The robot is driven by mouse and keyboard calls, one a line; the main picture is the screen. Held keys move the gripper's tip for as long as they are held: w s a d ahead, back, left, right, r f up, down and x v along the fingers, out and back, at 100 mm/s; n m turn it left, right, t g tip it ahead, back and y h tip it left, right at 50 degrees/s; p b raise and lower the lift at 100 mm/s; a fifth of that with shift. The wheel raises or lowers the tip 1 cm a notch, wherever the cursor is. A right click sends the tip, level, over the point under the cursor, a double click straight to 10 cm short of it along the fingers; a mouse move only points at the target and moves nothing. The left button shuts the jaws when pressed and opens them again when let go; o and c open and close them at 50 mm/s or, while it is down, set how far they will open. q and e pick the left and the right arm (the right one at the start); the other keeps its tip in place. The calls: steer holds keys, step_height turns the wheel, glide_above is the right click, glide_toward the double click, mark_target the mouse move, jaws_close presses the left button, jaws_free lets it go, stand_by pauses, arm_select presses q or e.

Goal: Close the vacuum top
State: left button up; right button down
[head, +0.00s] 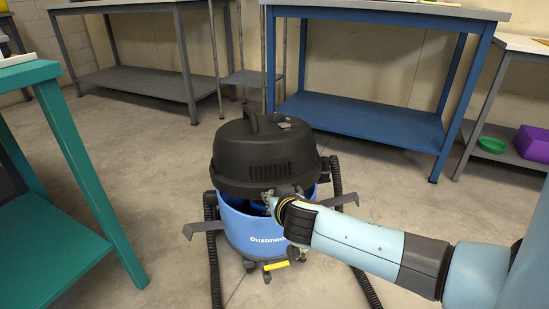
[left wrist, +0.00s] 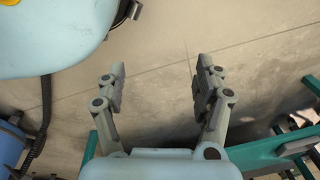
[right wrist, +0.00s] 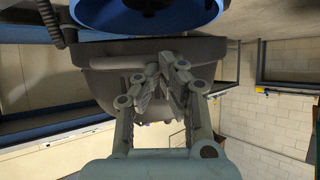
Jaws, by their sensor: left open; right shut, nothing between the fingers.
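The vacuum has a blue tub (head: 240,232) and a black domed top (head: 262,158), upright on the floor in the head view. The top is over the tub with a dark gap at the front rim, showing the blue inside. Grey latches (head: 205,228) stick out at both sides. My right gripper (head: 272,195) is shut and empty at the front of the rim, hiding part of it. In the right wrist view its closed fingers (right wrist: 172,75) are in front of the top (right wrist: 105,75); whether they touch it is unclear. My left gripper (left wrist: 160,85) is open and empty above the floor.
A black hose (head: 212,255) runs beside the tub, and a yellow piece (head: 276,266) is at its front. A teal table (head: 85,165) stands left, a blue bench (head: 370,125) behind. Grey shelving (head: 145,82) stands back left. Floor around the vacuum is mostly clear.

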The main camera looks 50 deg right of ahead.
arm_select(q)
steer(key=w+d+r+t+b, duration=0.4)
steer(key=w+r+b, duration=0.3)
steer(key=r+b, duration=0.1)
steer(key=shift+w+r+h, duration=0.4)
steer(key=shift+r, duration=0.45)
arm_select(e)
step_height(320, 180, down, 10)
steer(key=s+a, duration=0.1)
steer(key=shift+s, duration=0.35)
steer(key=shift+r, duration=0.1)
